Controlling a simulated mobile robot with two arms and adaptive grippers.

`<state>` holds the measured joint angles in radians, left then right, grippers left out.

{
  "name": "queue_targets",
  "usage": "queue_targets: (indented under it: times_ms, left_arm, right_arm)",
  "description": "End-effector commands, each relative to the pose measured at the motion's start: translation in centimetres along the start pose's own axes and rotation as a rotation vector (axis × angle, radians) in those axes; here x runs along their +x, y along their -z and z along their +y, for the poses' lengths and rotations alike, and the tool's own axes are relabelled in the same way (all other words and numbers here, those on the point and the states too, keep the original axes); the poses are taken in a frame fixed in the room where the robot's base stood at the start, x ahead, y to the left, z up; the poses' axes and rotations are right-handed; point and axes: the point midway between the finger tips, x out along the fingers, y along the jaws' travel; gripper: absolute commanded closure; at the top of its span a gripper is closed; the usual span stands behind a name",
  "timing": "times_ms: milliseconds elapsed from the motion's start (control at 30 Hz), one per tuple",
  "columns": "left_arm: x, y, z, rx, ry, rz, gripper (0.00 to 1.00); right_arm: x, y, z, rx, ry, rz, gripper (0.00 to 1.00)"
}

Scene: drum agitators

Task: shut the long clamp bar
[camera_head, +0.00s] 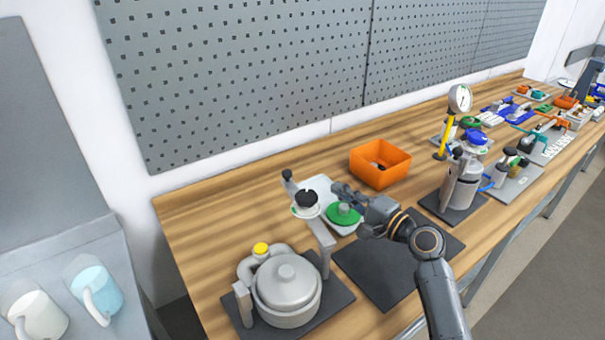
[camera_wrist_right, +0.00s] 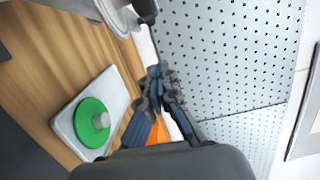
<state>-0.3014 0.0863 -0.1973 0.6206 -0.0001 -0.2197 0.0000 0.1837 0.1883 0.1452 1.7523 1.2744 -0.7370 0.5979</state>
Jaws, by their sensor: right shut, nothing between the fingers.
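A grey drum (camera_head: 286,297) with a domed lid sits on a dark mat at the front left of the bench. A long grey clamp bar (camera_head: 321,233) stands raised at its right side, with a black screw knob (camera_head: 306,199), a pale round pad and a black ball end (camera_head: 287,174). The knob partly hides the bar's upper part. My right gripper (camera_head: 337,188) is shut and empty, to the right of the bar's upper end and apart from it. In the right wrist view its fingertips (camera_wrist_right: 155,73) are together, with the pale pad (camera_wrist_right: 116,16) above left. My left gripper is not in view.
A white tray (camera_wrist_right: 69,124) with a green disc lies beyond the drum, below my gripper. An orange bin (camera_head: 380,165) stands behind. A dark mat (camera_head: 377,270) is bare to the right. Pegboard rises behind the bench; a gauge stand (camera_head: 460,98) is farther right.

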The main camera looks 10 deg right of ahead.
Motion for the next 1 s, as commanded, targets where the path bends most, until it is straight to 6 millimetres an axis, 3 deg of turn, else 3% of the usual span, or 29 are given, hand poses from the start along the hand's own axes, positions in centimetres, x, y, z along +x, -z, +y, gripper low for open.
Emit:
queue_targets:
  times_ms: [200,300,400,600,1000]
  left_arm:
    - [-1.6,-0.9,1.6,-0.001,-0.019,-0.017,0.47]
    - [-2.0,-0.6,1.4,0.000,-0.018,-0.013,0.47]
    - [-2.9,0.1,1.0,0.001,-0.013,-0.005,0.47]
    - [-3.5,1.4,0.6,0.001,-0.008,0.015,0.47]
    - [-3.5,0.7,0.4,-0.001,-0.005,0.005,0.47]
  right_arm:
    - [5.0,-0.1,-0.4,0.002,0.001,-0.002,1.00]
    - [7.0,-0.1,-0.3,0.002,0.000,-0.002,1.00]
    - [8.1,-1.4,-0.4,0.003,0.000,-0.003,1.00]
    - [9.3,-2.6,-0.2,0.000,-0.001,-0.001,1.00]
    - [9.6,-2.9,0.0,-0.002,-0.001,-0.001,1.00]
